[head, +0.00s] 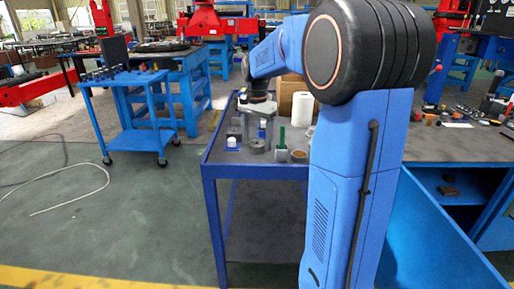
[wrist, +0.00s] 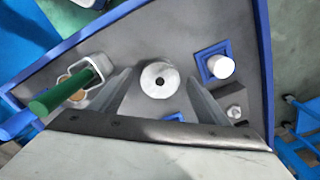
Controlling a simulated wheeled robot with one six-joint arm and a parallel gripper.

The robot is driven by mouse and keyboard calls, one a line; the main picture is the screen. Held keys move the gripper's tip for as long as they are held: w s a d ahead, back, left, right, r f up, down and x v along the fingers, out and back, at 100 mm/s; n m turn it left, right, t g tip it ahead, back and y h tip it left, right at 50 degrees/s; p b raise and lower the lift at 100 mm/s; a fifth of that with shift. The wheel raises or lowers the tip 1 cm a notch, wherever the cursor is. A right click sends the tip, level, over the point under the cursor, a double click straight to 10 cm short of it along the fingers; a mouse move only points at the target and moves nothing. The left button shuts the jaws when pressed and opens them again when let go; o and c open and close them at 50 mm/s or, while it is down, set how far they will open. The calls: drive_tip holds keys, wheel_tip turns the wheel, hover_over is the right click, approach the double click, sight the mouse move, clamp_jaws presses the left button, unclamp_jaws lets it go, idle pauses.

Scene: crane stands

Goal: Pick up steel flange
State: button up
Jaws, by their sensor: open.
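The steel flange (wrist: 160,80) is a grey disc with a central hole, lying flat on the grey table top. It shows between the two fingers of my gripper (wrist: 160,76) in the wrist view. In the head view the flange (head: 257,147) lies just below my gripper (head: 258,138), which points down over the table. The fingers are spread apart, one on each side of the flange in the wrist view, with nothing held. I cannot tell the exact height of the fingertips above the table.
Left in the wrist view, a green-handled tool (wrist: 60,92) stands in a square holder. Right are a white cylinder (wrist: 221,66) in a blue square frame and a small metal block (wrist: 234,112). The blue table rim (head: 250,172) bounds the top.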

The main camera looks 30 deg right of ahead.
drive_tip(key=c, duration=1.6)
drive_tip(key=shift+r, duration=0.15)
